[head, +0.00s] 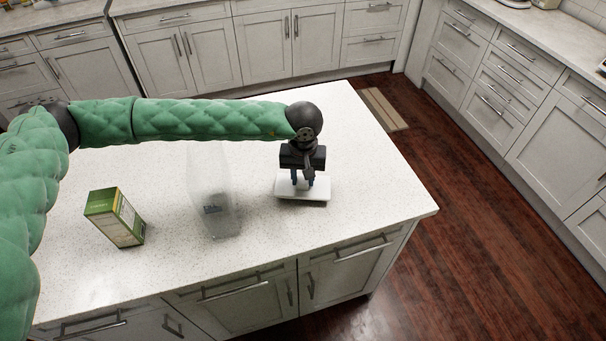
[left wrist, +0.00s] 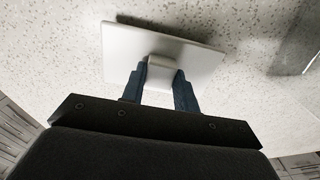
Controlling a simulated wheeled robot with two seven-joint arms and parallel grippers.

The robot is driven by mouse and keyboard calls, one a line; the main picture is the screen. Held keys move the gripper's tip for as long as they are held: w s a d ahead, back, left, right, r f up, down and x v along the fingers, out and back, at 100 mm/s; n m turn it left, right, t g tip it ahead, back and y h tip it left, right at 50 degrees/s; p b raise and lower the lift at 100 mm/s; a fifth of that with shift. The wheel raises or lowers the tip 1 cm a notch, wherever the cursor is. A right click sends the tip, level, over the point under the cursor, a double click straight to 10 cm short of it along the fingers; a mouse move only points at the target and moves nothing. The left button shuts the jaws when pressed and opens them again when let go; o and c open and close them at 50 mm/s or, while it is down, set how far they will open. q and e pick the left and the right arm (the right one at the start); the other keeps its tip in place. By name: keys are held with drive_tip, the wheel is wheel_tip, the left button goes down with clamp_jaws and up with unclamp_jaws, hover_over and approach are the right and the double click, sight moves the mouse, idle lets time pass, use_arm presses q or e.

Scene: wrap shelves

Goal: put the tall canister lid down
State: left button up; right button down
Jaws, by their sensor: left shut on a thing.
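My left gripper (head: 304,182) points down over the right part of the island top. It is shut on the white canister lid (head: 317,193), a flat rectangular plate with a raised grip. In the left wrist view the two blue fingers (left wrist: 160,85) pinch the grip of the lid (left wrist: 119,50) from both sides. The lid is at or just above the counter; a shadow shows along one edge, and I cannot tell whether it touches. The tall clear canister (head: 218,200) stands open-topped to the left of the lid. My right gripper is not in view.
A green box (head: 116,217) stands at the left on the speckled white island top (head: 375,180). The counter to the right of the lid is clear up to the island's edge. Part of a clear object (left wrist: 298,40) shows at the right of the left wrist view.

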use_arm(q)
drive_tip(key=shift+f, duration=0.35)
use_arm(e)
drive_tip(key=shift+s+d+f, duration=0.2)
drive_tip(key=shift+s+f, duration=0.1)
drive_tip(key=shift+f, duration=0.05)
use_arm(q)
drive_tip(key=shift+f, duration=0.1)
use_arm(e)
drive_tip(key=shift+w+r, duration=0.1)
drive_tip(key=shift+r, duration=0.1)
use_arm(q)
drive_tip(key=o, duration=1)
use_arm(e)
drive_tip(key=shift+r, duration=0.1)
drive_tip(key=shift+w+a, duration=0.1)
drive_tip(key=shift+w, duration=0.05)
